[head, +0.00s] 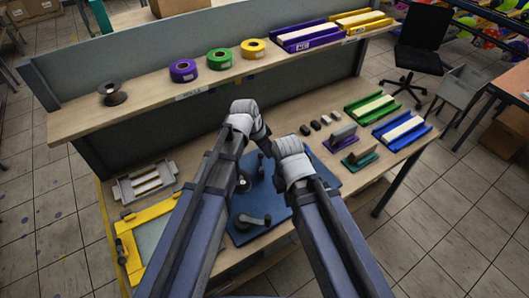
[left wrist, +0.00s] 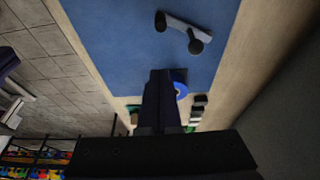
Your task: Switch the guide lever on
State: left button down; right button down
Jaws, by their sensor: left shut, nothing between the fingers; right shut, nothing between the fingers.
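A blue base board (head: 330,178) lies on the workbench, partly covered by my arms. A dark lever (head: 254,220) with rounded ends lies on its front part. Another dark round part (head: 243,184) shows between my arms. In the left wrist view, a grey lever with dark knobs (left wrist: 185,30) sits on the blue board; I cannot tell which is the guide lever, or its setting.
A shelf (head: 150,103) with tape rolls runs behind the board. Small dark blocks (head: 315,125) and purple and green holders stand right of it, with green and blue trays (head: 402,130) beyond. A yellow frame (head: 147,240) and a grey tray (head: 121,190) lie left.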

aim_at(261, 161)
pick_arm(q)
jog(key=shift+w+d+r, duration=0.25)
jog(key=shift+w, duration=0.15)
pick_arm(e)
jog(key=shift+d+r, duration=0.2)
